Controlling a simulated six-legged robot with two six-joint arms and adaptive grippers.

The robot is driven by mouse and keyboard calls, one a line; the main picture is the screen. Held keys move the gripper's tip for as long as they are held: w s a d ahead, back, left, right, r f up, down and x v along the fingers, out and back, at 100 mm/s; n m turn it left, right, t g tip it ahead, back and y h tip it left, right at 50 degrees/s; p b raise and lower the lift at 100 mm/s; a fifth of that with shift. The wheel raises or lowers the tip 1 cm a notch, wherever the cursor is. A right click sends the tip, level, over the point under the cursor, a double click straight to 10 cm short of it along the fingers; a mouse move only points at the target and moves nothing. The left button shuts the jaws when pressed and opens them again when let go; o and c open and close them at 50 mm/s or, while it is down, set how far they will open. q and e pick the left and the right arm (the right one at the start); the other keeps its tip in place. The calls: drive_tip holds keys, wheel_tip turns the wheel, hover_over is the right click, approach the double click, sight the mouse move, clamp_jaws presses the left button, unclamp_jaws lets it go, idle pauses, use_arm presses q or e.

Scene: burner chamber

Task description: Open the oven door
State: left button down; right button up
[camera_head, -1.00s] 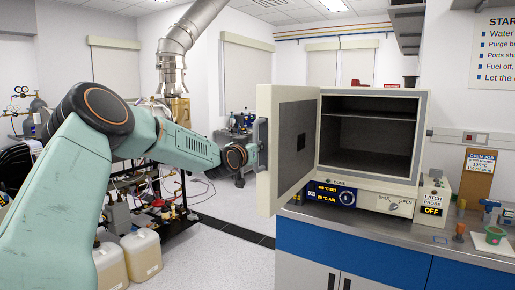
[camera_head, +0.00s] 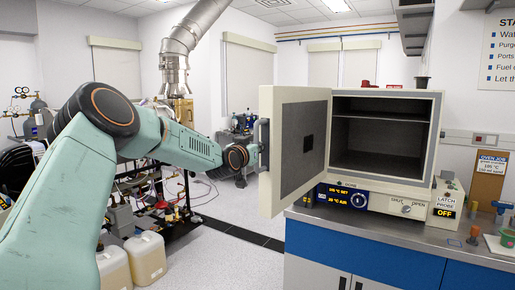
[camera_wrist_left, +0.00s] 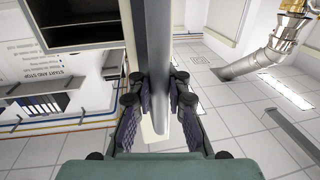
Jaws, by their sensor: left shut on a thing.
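The oven (camera_head: 385,104) is a cream box with a dark, empty interior and one shelf showing. Its door (camera_head: 290,150) stands wide open, swung out to the left, with its grey inner face and a small dark square in view. The grey door handle (camera_head: 264,142) is at the door's free edge. My left gripper (camera_head: 254,157) comes from the left and is shut on the handle. In the left wrist view the dark finger pads (camera_wrist_left: 157,105) press on both sides of the handle (camera_wrist_left: 160,60). My right gripper is not in view.
The oven stands on a grey-topped bench (camera_head: 400,230) with blue fronts. A latch probe box (camera_head: 446,205) reading OFF is right of it. Jugs (camera_head: 146,257) and a cluttered cart (camera_head: 165,195) are at the left. The floor left of the bench is free.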

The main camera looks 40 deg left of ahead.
use_arm(q)
drive_tip(key=shift+s+a+f, duration=0.1)
drive_tip(key=shift+a+f, duration=0.15)
drive_tip(key=shift+f, duration=0.15)
drive_tip(key=shift+d+r, duration=0.2)
drive_tip(key=shift+d, duration=0.3)
drive_tip(key=c, duration=1.8)
unclamp_jaws()
drive_tip(key=shift+c, duration=0.2)
drive_tip(key=o, duration=0.5)
drive_tip(key=shift+s+a+r, duration=0.35)
drive_tip(key=shift+s+a, duration=0.1)
drive_tip(key=shift+w+d, duration=0.4)
drive_tip(key=shift+a+v, duration=0.1)
drive_tip(key=shift+v, duration=1.85)
drive_tip(key=shift+a+v, duration=0.15)
drive_tip(key=shift+v, duration=1.8)
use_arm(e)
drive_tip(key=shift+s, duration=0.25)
use_arm(q)
drive_tip(key=shift+w+d, duration=0.1)
drive_tip(key=shift+w, duration=0.05)
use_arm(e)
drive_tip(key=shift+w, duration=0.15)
